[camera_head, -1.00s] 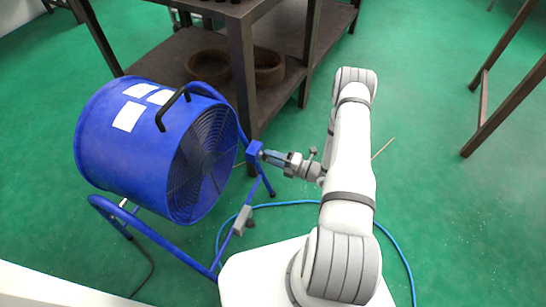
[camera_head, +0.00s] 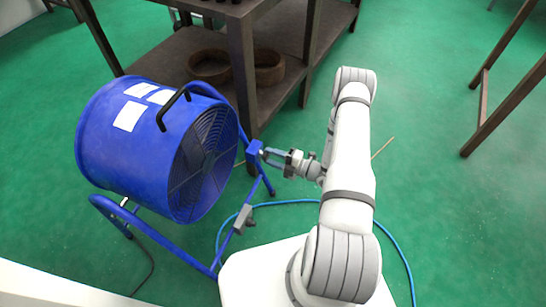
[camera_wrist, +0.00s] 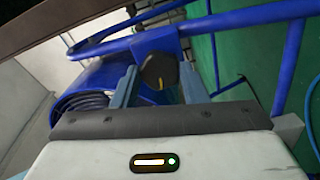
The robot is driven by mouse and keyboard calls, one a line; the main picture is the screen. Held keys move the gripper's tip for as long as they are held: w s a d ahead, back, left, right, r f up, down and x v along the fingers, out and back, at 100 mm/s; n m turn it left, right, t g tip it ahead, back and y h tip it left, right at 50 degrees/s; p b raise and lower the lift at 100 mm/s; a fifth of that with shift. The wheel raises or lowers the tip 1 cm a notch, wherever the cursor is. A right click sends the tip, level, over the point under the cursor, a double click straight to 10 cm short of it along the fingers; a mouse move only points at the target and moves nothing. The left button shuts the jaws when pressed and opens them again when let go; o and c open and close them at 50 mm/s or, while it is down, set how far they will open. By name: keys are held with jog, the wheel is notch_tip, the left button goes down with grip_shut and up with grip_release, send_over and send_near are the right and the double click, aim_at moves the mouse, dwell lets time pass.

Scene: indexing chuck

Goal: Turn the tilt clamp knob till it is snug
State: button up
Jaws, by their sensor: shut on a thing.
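The tilt clamp knob (camera_wrist: 157,71) is dark with a yellow mark on its face. It sits on the blue bracket of the fan's tube stand, at the stand's right side. My gripper (camera_wrist: 160,82) is shut on the knob, one finger on each side of it. In the head view my gripper (camera_head: 270,154) reaches left to the blue bracket (camera_head: 254,149), and the knob is hidden there between the fingers. The blue drum fan (camera_head: 120,152) hangs in its stand, its grille facing right.
A dark metal shelf table (camera_head: 190,60) stands behind the fan, with two brown rings (camera_head: 268,68) on its lower shelf. A blue hose (camera_head: 290,203) curves over the green floor around my base. The floor on the right is mostly free.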

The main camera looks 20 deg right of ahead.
jog(key=o, duration=1)
jog(key=shift+c, duration=0.2)
jog(key=p+v, duration=0.1)
jog(key=v, duration=0.6)
jog(key=shift+s+d+p, duration=0.25)
jog(key=shift+d+p, duration=0.05)
jog(key=shift+p, duration=0.05)
